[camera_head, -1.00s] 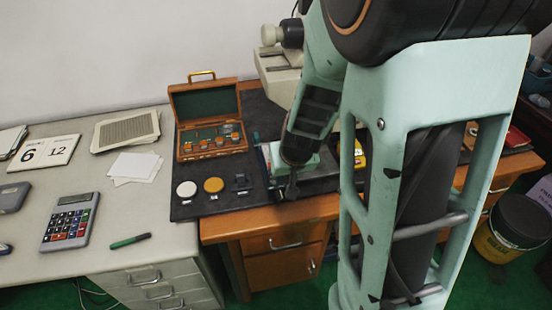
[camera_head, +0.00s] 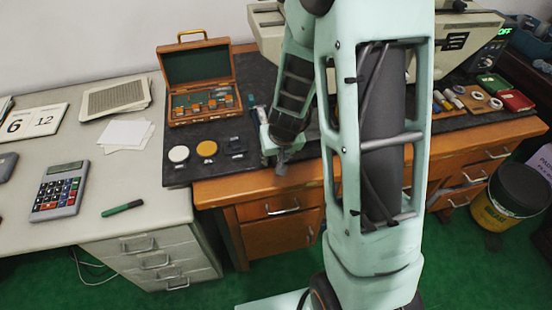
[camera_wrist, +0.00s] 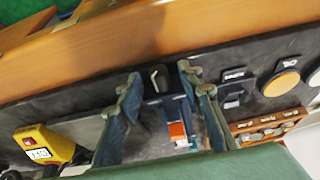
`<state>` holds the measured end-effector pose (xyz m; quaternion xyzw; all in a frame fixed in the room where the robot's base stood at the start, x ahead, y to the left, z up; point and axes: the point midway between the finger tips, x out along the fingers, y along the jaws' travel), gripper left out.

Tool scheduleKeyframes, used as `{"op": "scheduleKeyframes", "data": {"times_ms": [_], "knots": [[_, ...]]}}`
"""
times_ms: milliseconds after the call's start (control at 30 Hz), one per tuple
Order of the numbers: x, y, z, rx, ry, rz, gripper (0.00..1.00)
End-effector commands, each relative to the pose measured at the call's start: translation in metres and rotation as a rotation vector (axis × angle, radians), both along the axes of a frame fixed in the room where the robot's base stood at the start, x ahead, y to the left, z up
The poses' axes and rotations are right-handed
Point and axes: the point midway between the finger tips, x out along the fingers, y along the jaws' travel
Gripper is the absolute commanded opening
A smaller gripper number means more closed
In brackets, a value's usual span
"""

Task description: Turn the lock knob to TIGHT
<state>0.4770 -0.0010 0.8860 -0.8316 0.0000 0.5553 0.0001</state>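My gripper (camera_head: 281,168) is low over the front edge of the dark mat, right of the small discs, in the head view. In the wrist view my gripper (camera_wrist: 162,76) is open, its two green fingers apart. Between and beyond them are a small dark part with a pale bent lever (camera_wrist: 158,77) and a blue piece with an orange-red block (camera_wrist: 177,132). No contact with the fingers can be made out. I cannot tell which part is the lock knob, and no TIGHT marking is readable. My arm hides part of the bench in the head view.
A beige machine (camera_head: 270,40) stands behind my arm. The open wooden case (camera_head: 203,105), a white disc (camera_head: 178,154), an amber disc (camera_head: 206,148) and a black block (camera_head: 237,146) lie left of my gripper. A yellow gauge (camera_wrist: 45,145) shows in the wrist view.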

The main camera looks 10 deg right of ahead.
Motion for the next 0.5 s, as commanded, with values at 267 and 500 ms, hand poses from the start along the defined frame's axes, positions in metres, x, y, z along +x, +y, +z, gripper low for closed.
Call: {"op": "scheduleKeyframes", "data": {"times_ms": [267,500], "knots": [[0.0003,-0.0001,-0.0006,0.000,0.000,0.000,0.33],[0.0000,0.0000,-0.0006,0.000,0.001,0.000,0.07]]}}
